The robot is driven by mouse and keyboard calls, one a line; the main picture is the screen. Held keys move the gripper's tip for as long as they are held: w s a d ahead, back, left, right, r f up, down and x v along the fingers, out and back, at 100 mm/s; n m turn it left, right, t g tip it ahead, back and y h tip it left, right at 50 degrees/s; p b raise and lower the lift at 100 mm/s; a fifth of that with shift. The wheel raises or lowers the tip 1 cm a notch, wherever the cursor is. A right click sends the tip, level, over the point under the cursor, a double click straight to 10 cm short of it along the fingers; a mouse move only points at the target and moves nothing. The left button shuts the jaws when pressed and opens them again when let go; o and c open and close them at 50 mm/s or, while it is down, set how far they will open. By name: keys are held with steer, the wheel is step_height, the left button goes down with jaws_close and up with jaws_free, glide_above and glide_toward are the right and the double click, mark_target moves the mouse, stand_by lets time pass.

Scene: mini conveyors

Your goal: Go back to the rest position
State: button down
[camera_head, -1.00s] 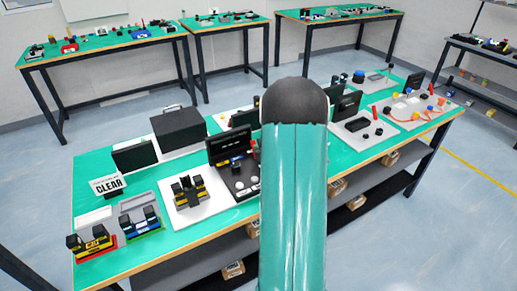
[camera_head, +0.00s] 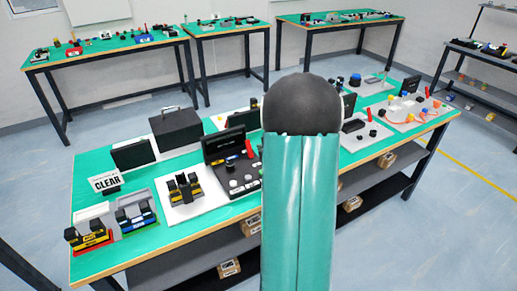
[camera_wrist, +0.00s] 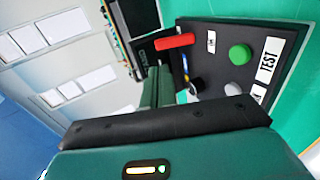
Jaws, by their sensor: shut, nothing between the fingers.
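My teal arm with its dark rounded joint stands upright in the middle of the head view and hides part of the table behind it. My gripper (camera_wrist: 168,124) shows in the wrist view as a teal housing with a black edge across the bottom. The gripper appears apart from the panel.
The long green table (camera_head: 160,246) carries a black case (camera_head: 176,129), a CLEAR sign (camera_head: 105,183) and several small stations. More tables (camera_head: 110,45) stand at the back. A shelf rack (camera_head: 480,77) is at the right. Open floor lies at the right front.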

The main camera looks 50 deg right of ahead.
steer(key=shift+r+v, duration=0.2)
steer(key=shift+v, duration=1.9)
steer(key=shift+w+a+r, duration=0.1)
steer(key=w+a+r+m+g+h, duration=0.1)
steer(key=a+r+m+g+h, duration=0.15)
steer(key=a+r+m, duration=0.85)
steer(key=s+a+r+m+g+y, duration=0.1)
steer(key=s+a, duration=0.4)
steer(key=a, duration=0.5)
steer(key=s+a+m+g+y, duration=0.1)
steer(key=s+a+g+y, duration=0.1)
steer(key=s+a, duration=0.3)
steer(key=s+a+r+m+g+y, duration=0.1)
steer(key=s+a+y, duration=0.2)
steer(key=a, duration=1.1)
steer(key=s, duration=0.3)
steer(key=shift+a+r+m, duration=0.3)
steer(key=shift+s, duration=0.1)
